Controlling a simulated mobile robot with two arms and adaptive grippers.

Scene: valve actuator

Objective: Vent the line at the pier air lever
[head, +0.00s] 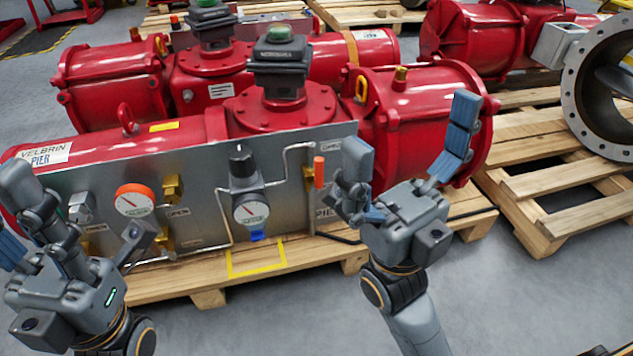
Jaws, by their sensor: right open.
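The grey pier panel (205,165) stands in front of a red actuator marked "VELBRIN PIER" (45,155). An upright orange-red lever (319,172) sits on a brass fitting near the panel's right end. A second "PIER" label beside it is partly covered by my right gripper (411,130). That gripper is open and empty, with its fingers spread upward, just right of the lever; I cannot tell how far in front of the panel it is. My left gripper (80,215) is at the left edge, its fingers apart and empty, in front of the panel's left end.
The panel carries an orange-rimmed gauge (135,200), a regulator with gauge (250,210) and blue tag, brass valves and thin tubing. A yellow square (256,258) marks the wooden pallet below. A large flanged valve (600,85) stands on another pallet at right. Grey floor is clear in front.

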